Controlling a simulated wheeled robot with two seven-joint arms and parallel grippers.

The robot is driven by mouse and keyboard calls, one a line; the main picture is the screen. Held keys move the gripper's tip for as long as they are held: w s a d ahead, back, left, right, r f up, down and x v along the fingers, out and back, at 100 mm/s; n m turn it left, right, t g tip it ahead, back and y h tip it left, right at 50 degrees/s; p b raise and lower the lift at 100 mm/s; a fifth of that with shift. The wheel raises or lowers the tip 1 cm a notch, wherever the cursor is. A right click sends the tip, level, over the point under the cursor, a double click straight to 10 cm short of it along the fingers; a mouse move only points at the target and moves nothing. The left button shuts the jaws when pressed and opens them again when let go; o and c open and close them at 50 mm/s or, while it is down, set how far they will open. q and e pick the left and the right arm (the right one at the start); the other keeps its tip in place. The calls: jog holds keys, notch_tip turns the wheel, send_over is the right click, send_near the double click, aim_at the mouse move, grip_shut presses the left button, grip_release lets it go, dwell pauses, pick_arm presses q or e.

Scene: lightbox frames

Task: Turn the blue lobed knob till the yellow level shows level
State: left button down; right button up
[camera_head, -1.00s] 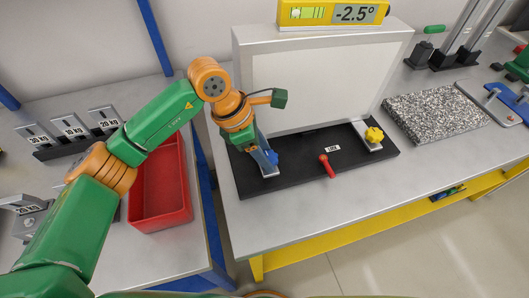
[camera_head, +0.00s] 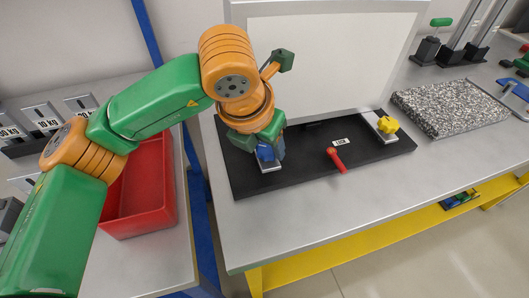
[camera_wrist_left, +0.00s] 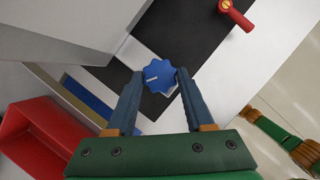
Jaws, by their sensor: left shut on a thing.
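The blue lobed knob (camera_wrist_left: 158,76) sits between my left gripper's two fingers in the left wrist view, with a pale mark on its face. My left gripper (camera_wrist_left: 155,82) is shut on it. In the head view the left gripper (camera_head: 267,150) points down over the knob at the left end of the black base (camera_head: 300,168), and hides most of it. A white framed panel (camera_head: 330,65) stands on the base. The yellow level is outside the head view now. My right gripper is not in view.
A red lever (camera_head: 337,160) beside a LOCK label and a yellow lobed knob (camera_head: 388,125) are on the base to the right. A red bin (camera_head: 140,222) stands left. A granite slab (camera_head: 450,107) lies right. The table front (camera_head: 330,210) is clear.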

pick_arm(q)
jog(key=n+y+b, duration=0.1)
jog(key=n+b, duration=0.1)
jog(key=shift+d+f+n+t, duration=0.1)
jog(key=shift+d+n+t, duration=0.05)
jog(key=shift+n+t, duration=0.2)
jog(key=n+y+b, duration=0.1)
jog(key=n, duration=0.2)
jog(key=shift+d, duration=0.1)
jog(key=shift+r+n+y+b, duration=0.2)
jog(key=shift+n+y+b, duration=0.25)
jog(key=shift+n+y, duration=0.6)
jog(key=n, duration=0.3)
jog(key=shift+d+r+y, duration=0.1)
jog(key=shift+d+y, duration=0.05)
jog(key=shift+y, duration=0.1)
jog(key=shift+w+r+n+g+y+p, duration=0.1)
jog(key=shift+n+g+y+p, duration=0.3)
jog(key=shift+n+p, duration=0.45)
jog(key=shift+d+n+g+p, duration=0.1)
jog(key=shift+n+g+p, duration=0.35)
jog(key=shift+n, duration=0.5)
jog(key=n+y+p, duration=0.1)
jog(key=n+p, duration=0.1)
jog(key=p, duration=0.2)
jog(key=shift+w+r+n, duration=0.1)
jog(key=shift+n, duration=0.2)
jog(key=shift+f+n+g+y+p, duration=0.3)
jog(key=shift+n+g+p, duration=0.25)
jog(key=shift+p, duration=0.35)
